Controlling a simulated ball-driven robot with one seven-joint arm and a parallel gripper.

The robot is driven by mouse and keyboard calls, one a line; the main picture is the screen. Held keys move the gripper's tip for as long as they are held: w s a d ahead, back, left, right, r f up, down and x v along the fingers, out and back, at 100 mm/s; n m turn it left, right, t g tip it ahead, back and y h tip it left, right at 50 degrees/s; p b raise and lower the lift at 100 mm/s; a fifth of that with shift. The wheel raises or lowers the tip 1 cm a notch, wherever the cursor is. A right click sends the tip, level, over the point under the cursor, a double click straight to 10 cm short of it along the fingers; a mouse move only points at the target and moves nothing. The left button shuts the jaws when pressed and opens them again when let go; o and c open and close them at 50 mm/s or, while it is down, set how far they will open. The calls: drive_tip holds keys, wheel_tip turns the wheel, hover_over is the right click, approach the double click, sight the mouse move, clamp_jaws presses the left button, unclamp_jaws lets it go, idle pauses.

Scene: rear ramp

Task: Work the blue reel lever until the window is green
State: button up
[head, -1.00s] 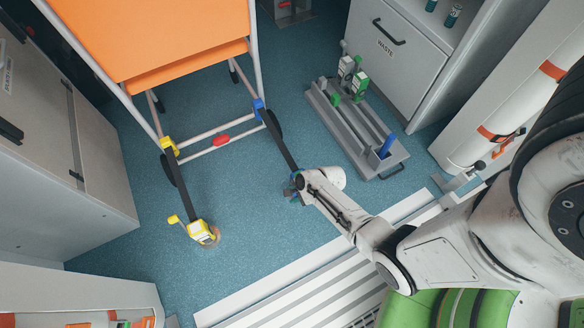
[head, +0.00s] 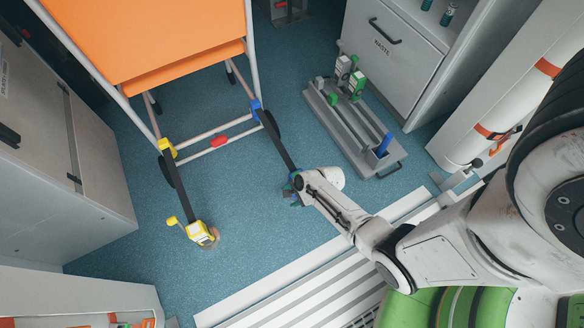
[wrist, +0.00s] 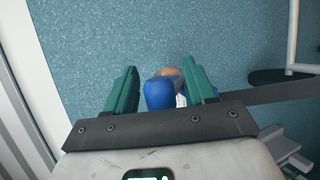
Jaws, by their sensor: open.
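The blue reel lever (wrist: 159,93) shows in the wrist view as a rounded blue knob between the green fingers of my gripper (wrist: 160,88). The fingers are open, with the knob nearer the right finger. A dark strap (head: 280,143) runs from the blue fitting (head: 257,109) on the orange chair's frame down to the blue reel. In the head view my wrist covers most of the reel, and only bits of blue show beside my gripper (head: 290,197). The reel's window cannot be made out.
A yellow reel (head: 200,232) with its own strap lies on the blue floor at the left. The orange chair (head: 150,40) stands behind. A grey floor rack (head: 352,130) is to the right, and a ribbed ramp (head: 310,292) is in front.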

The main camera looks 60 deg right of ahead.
drive_tip(key=p+v, duration=0.5)
drive_tip(key=v, duration=0.5)
drive_tip(key=shift+s+r+p, duration=0.2)
drive_tip(key=shift+r+p, duration=0.1)
drive_tip(key=shift+w, duration=0.1)
